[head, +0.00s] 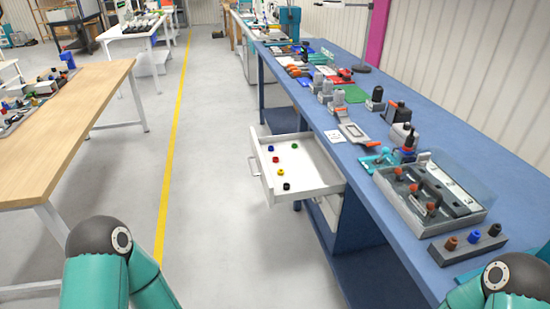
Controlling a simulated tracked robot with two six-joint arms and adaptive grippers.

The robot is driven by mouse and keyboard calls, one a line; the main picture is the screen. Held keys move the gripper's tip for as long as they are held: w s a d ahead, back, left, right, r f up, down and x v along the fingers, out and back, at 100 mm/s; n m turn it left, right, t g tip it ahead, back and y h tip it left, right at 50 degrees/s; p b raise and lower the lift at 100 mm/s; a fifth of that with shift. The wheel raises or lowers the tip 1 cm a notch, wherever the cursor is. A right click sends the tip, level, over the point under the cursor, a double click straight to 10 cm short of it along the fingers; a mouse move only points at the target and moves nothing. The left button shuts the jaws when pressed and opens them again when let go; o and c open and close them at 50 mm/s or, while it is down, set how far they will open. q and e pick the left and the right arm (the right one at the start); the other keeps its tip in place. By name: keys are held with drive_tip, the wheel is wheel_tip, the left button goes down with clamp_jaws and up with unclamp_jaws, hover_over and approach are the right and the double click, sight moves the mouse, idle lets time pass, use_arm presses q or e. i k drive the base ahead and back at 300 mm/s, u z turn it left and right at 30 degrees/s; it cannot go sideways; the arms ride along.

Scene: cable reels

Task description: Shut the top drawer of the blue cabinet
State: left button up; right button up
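The blue cabinet (357,224) stands under a long blue bench on the right side of the head view. Its white top drawer (316,182) is pulled out to the left, over the aisle. Several small coloured pieces lie inside it. A grey handle (255,177) is on the drawer's left front. Teal arm parts of mine with dark joints show at the bottom left and bottom right corners. Neither gripper is in view, and nothing of mine is seen touching the drawer.
The blue bench top (311,113) carries tools, a grey tray (407,211) and a block with coloured knobs (467,245). A wooden table (88,112) stands at the left. The grey floor between them, with a yellow line (170,160), is clear.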

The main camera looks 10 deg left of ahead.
sight(311, 172)
drive_tip(key=z, duration=0.2)
drive_tip(key=k, duration=1.55)
drive_tip(key=u, duration=0.45)
drive_tip(key=i, duration=1)
drive_tip(key=u, duration=0.3)
drive_tip(key=i, duration=1.85)
drive_tip(key=z, duration=0.8)
